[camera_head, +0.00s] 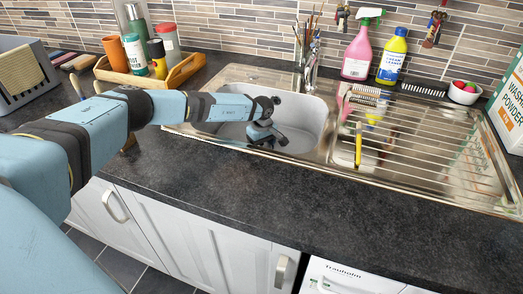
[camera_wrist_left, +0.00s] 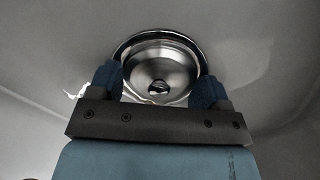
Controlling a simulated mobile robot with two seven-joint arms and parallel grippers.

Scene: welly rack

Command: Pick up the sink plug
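My left arm reaches in from the left, and my left gripper (camera_head: 266,138) points down into the white sink bowl (camera_head: 305,118). In the left wrist view the gripper (camera_wrist_left: 158,88) has its two blue fingers wide apart. Between and just beyond them is a round, shiny steel piece (camera_wrist_left: 160,66) with a dark rim and a small centre, at the bottom of the bowl. I cannot tell whether this is the sink plug or only the drain. No separate plug shows, and nothing is visibly gripped. The head view hides the bowl floor under the gripper. My right gripper is not in view.
A ribbed steel drainer (camera_head: 420,150) lies right of the bowl. A wooden tray (camera_head: 185,70) with containers is at back left. The front worktop (camera_head: 270,190) is clear.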

